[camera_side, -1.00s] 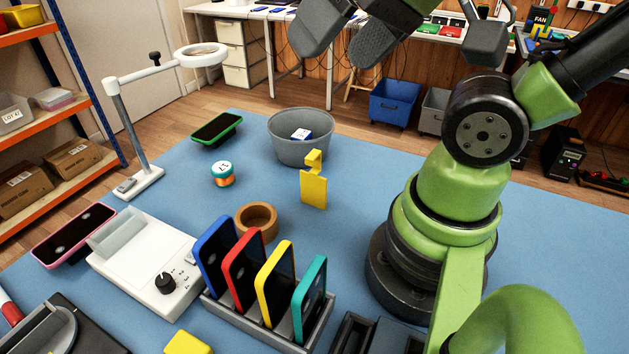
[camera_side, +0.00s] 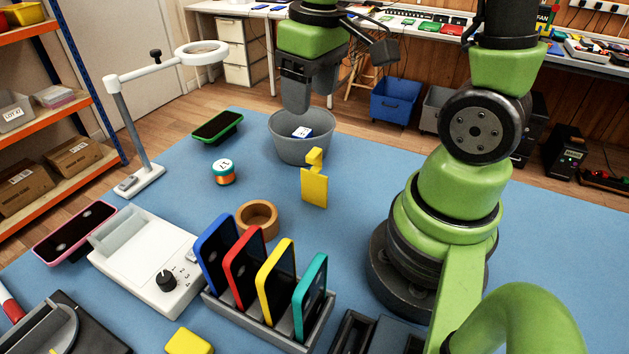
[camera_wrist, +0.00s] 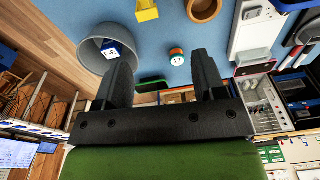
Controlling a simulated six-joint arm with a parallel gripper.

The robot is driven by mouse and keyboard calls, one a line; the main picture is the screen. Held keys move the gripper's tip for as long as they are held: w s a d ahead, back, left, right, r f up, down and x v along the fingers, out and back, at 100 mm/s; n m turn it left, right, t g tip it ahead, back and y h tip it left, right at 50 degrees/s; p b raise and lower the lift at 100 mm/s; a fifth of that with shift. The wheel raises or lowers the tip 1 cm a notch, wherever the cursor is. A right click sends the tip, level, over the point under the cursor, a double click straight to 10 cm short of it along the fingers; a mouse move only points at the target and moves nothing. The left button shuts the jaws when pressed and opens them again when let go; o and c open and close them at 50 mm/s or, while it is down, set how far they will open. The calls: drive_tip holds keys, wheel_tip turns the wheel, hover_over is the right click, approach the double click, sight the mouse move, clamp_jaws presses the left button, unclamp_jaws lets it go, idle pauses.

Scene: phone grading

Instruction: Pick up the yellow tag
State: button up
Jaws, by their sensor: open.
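The yellow tag (camera_side: 314,184) stands upright on the blue mat in the side view, with a hook-like upper part. At the top edge of the wrist view, part of the yellow tag (camera_wrist: 147,9) shows. My gripper (camera_side: 305,98) hangs above the grey bin, behind and above the tag and apart from it. In the wrist view, the two fingers of my gripper (camera_wrist: 160,76) are spread with nothing between them.
The grey bin (camera_side: 286,150) holds a white and blue block (camera_side: 302,132). Blue mat (camera_side: 390,170) is bare right of the tag.

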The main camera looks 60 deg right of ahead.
drive_tip(key=g, duration=0.1)
hover_over(314, 152)
drive_tip(key=shift+n, duration=0.3)
wheel_tip(314, 152, down, 7)
drive_tip(key=shift+a+r, duration=0.1)
drive_tip(key=shift+f, duration=3.05)
clamp_jaws()
drive_tip(key=shift+r, duration=0.1)
